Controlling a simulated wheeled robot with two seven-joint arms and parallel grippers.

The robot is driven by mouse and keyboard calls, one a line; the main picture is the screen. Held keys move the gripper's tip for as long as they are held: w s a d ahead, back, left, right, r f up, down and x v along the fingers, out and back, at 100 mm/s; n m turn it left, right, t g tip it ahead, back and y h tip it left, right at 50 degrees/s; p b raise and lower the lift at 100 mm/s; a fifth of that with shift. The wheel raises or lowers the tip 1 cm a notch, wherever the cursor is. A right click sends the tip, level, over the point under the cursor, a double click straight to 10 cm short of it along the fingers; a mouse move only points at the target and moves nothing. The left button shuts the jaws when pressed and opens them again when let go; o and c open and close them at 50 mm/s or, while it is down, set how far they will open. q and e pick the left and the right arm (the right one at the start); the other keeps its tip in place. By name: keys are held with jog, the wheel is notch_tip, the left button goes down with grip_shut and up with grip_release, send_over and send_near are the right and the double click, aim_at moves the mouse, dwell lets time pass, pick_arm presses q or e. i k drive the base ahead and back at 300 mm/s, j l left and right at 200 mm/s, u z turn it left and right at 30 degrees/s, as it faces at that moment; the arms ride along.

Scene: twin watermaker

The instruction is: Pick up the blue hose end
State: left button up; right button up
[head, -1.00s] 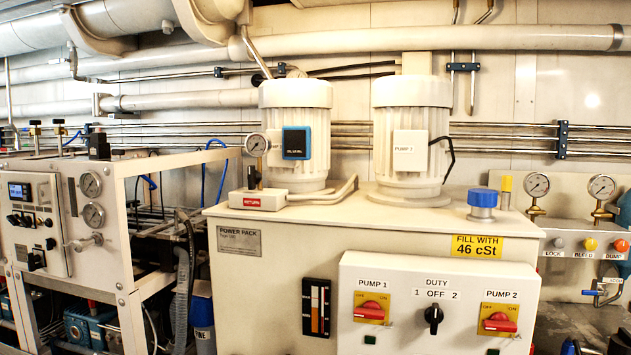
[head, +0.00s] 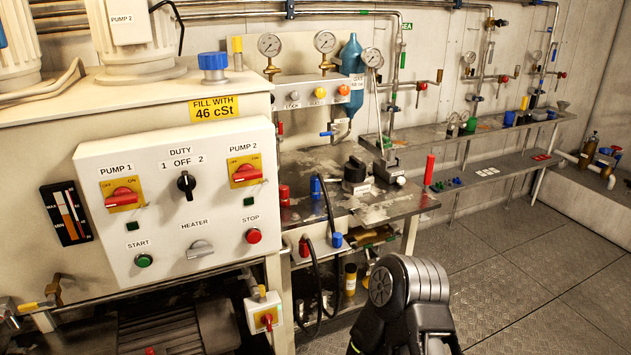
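A blue cylindrical fitting (head: 315,188) stands on the metal workbench (head: 395,206), with a black hose right beside it. A second blue fitting (head: 337,240) sits lower, at the bench's front edge, beside a red one (head: 304,246). Black hoses hang down in front of the bench. I cannot tell for sure which blue fitting is the hose end. A black link of one of my arms shows at the bottom, right of the hoses, and hides part of the floor. Neither gripper's fingers are in view.
The power pack's control box (head: 185,195) stands at left, close to the bench. A long shelf (head: 480,172) runs along the wall. The floor (head: 520,270) at right is clear.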

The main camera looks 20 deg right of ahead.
aim_at(314, 183)
jog(key=i+l+z, duration=0.1)
jog(key=l+z, duration=0.25)
jog(key=i+l+z, duration=0.15)
jog(key=z, duration=0.2)
jog(key=i+l+z, duration=0.15)
jog(key=z, duration=0.15)
jog(key=i+l+z, duration=0.1)
jog(key=i+l, duration=0.35)
jog(key=i+l+z, duration=0.1)
jog(key=i+l, duration=0.35)
jog(key=i, duration=0.15)
